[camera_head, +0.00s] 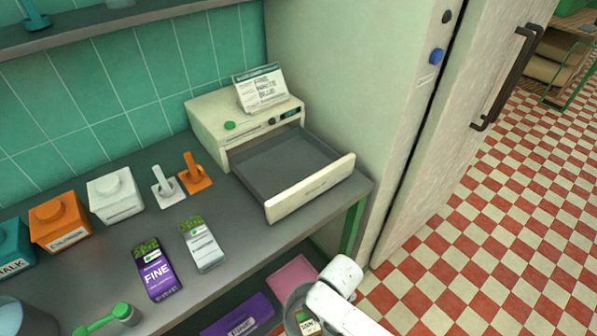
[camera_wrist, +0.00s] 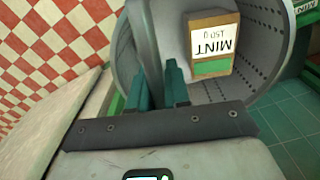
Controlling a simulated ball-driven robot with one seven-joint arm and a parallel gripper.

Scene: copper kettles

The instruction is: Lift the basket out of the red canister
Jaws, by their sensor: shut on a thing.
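The basket (camera_wrist: 255,75) is a round grey perforated vessel in the wrist view. A brown box with a white and green MINT label (camera_wrist: 212,45) lies inside it. My gripper (camera_wrist: 168,78) has its teal fingers shut on the basket's grey handle (camera_wrist: 143,35). In the head view part of the basket (camera_head: 293,303) shows at the bottom, beyond the counter's front edge, partly hidden by my white arm. The red canister is not seen in either view.
The counter (camera_head: 120,235) holds an open drawer unit (camera_head: 310,185), orange and white canisters, and purple (camera_head: 157,270) and grey packets (camera_head: 202,245). Pink (camera_head: 293,277) and purple (camera_head: 240,318) items sit below it. Checkered floor (camera_head: 470,260) is free at right, beside a tall pale cabinet.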

